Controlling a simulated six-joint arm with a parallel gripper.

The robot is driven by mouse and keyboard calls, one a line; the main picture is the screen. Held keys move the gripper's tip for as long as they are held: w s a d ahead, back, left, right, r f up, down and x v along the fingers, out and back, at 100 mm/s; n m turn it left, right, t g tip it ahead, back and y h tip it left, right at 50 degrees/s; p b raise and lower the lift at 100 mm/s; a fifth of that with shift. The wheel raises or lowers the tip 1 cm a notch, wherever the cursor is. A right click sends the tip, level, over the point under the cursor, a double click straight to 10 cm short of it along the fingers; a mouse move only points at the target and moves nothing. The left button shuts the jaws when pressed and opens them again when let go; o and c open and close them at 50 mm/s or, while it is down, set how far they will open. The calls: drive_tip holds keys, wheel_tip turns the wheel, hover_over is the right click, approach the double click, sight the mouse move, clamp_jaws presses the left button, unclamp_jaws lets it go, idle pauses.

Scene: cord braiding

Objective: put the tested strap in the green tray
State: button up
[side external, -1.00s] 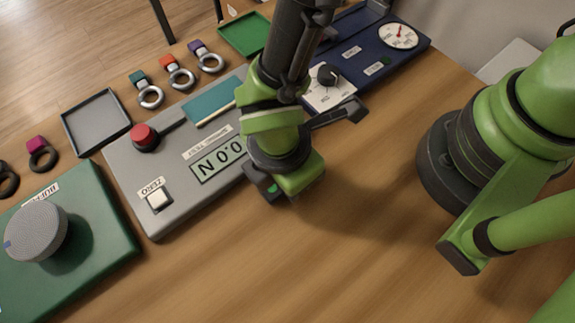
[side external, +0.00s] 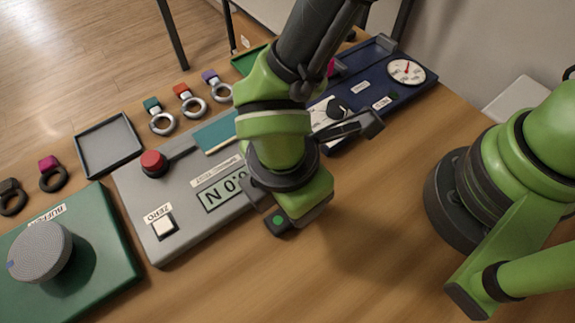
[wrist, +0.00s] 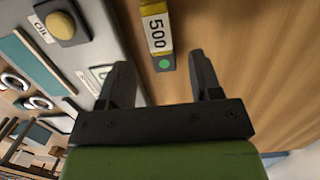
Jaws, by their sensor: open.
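In the side view a dark end with a green dot (side external: 279,220) shows at the bottom of my gripper. My gripper (wrist: 160,80) is open, its fingers on either side of that end and not closed on it. In the side view the fingers are hidden. The green tray (side external: 245,63) is at the back, partly hidden behind my arm.
The grey tester (side external: 185,215) is left of my gripper, with a red button (side external: 153,163). Several tagged rings (side external: 193,105) lie behind it, near a grey tray (side external: 110,147). A blue panel (side external: 385,90) is at the back right, a green box (side external: 80,262) at front left. Front table is bare.

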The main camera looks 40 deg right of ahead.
drive_tip(key=w+d+r+m+y, duration=0.1)
drive_tip(key=w+d+r+m, duration=0.15)
drive_tip(key=r, duration=0.55)
drive_tip(key=w+d+r+m+y, duration=0.1)
drive_tip(key=d+r+m, duration=0.15)
drive_tip(key=r, duration=0.45)
drive_tip(key=s+d+r+m+t, duration=0.2)
drive_tip(key=d+r+m, duration=0.3)
drive_tip(key=d+m, duration=0.3)
drive_tip(key=s+d+r+m+t+y, duration=0.1)
drive_tip(key=s+d+r+m+t, duration=0.2)
drive_tip(key=d+m, duration=0.5)
wheel_tip(320, 180, up, 3)
drive_tip(key=shift+s+d+f+t+y, duration=0.1)
drive_tip(key=shift+s+d+t+y, duration=0.15)
drive_tip(key=shift+t, duration=0.55)
drive_tip(key=shift+o, duration=0.5)
drive_tip(key=shift+s+d+m+t, duration=0.2)
drive_tip(key=shift+s+m+t, duration=0.15)
drive_tip(key=shift+m, duration=0.25)
